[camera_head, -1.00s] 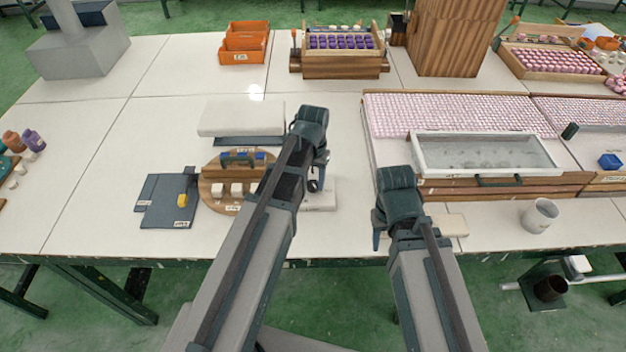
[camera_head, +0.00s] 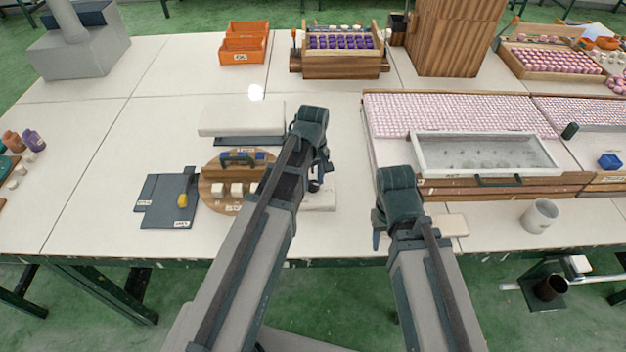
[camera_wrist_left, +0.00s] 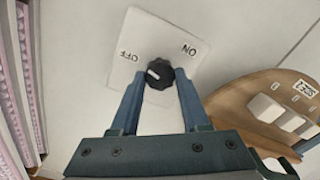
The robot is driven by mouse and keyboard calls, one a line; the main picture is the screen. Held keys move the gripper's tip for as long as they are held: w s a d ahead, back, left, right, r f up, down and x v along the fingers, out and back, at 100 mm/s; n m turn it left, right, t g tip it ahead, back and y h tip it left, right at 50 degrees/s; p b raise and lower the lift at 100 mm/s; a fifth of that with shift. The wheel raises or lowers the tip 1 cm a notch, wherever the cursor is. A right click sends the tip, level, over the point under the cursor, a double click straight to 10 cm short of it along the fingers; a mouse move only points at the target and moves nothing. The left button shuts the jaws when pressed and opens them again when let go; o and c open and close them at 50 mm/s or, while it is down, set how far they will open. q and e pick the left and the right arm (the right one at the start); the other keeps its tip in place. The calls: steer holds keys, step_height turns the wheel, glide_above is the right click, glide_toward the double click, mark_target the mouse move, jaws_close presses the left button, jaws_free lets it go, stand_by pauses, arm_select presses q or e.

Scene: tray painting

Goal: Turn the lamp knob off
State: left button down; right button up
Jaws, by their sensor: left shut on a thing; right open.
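The lamp knob (camera_wrist_left: 160,73) is a small black ribbed dial with a white mark, which sits at its left side. It is on a white plate (camera_wrist_left: 165,30) labelled OFF at the left and ON at the right. The plate also shows in the head view (camera_head: 322,202), partly hidden by my left arm. My left gripper (camera_wrist_left: 160,76) has its two blue fingers on either side of the knob, shut on it; it also shows in the head view (camera_head: 316,184). My right gripper (camera_head: 378,240) is open and empty near the table's front edge.
A round wooden board (camera_head: 211,167) with white blocks lies left of my left gripper, beside a dark grey plate (camera_head: 160,205). A white slab (camera_head: 240,118) stands behind it. A framed tray (camera_head: 420,150) and a grey mug (camera_head: 539,216) are at the right.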

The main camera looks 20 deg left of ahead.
mark_target(313, 183)
arm_select(q)
steer(key=shift+n, duration=1.6)
steer(key=shift+c, duration=1.9)
jaws_free()
steer(key=shift+r, duration=0.1)
step_height(313, 183, up, 14)
steer(key=p, duration=1.3)
steer(key=shift+f+p, duration=0.2)
steer(key=shift+p, duration=0.2)
